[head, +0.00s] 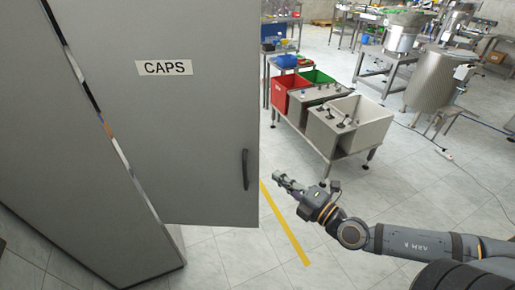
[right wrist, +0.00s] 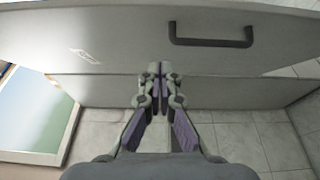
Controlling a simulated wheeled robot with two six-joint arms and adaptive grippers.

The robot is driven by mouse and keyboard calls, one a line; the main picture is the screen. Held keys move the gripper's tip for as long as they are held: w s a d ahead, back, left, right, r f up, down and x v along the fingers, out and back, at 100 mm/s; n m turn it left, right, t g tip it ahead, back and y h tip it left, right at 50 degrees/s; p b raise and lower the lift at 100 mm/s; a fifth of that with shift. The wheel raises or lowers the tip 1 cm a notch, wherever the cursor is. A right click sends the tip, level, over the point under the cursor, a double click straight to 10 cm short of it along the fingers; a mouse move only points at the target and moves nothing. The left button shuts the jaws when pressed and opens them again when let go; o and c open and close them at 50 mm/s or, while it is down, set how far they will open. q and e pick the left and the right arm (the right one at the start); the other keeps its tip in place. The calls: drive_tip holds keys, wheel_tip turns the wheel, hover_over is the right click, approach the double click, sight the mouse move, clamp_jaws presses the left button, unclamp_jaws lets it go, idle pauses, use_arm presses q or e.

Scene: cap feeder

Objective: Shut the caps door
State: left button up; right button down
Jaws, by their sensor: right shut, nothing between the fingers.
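The grey caps door (head: 205,130) fills the left of the head view, with a CAPS label (head: 164,68) and a dark upright handle (head: 245,169) near its right edge. It stands open, swung out from the grey cabinet (head: 60,190), with a narrow slanting gap between them. My right gripper (head: 283,182) is shut and empty, just right of the door's free edge and the handle, apart from the handle. In the right wrist view, the shut fingers (right wrist: 160,72) point toward the door (right wrist: 130,25), with the handle (right wrist: 211,42) ahead and to the right. Contact with the door cannot be told. My left gripper is out of view.
A steel table (head: 335,149) with red, green and grey bins stands beyond the door. A yellow floor line (head: 286,226) runs beside the door. Bare tiled floor lies around my right arm. Metal machines (head: 430,90) stand at the back right.

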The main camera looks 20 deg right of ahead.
drive_tip(key=p, duration=0.5)
approach(248, 145)
drive_tip(key=w+a, duration=0.2)
drive_tip(key=a, duration=0.2)
drive_tip(key=w+d, duration=0.1)
drive_tip(key=w, duration=0.2)
drive_tip(key=shift+d+b, duration=0.3)
drive_tip(key=shift+d, duration=0.05)
drive_tip(key=shift+w+d, duration=0.2)
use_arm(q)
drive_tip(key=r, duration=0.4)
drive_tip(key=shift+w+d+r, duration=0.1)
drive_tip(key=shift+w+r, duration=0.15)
use_arm(e)
drive_tip(key=shift+a, duration=0.1)
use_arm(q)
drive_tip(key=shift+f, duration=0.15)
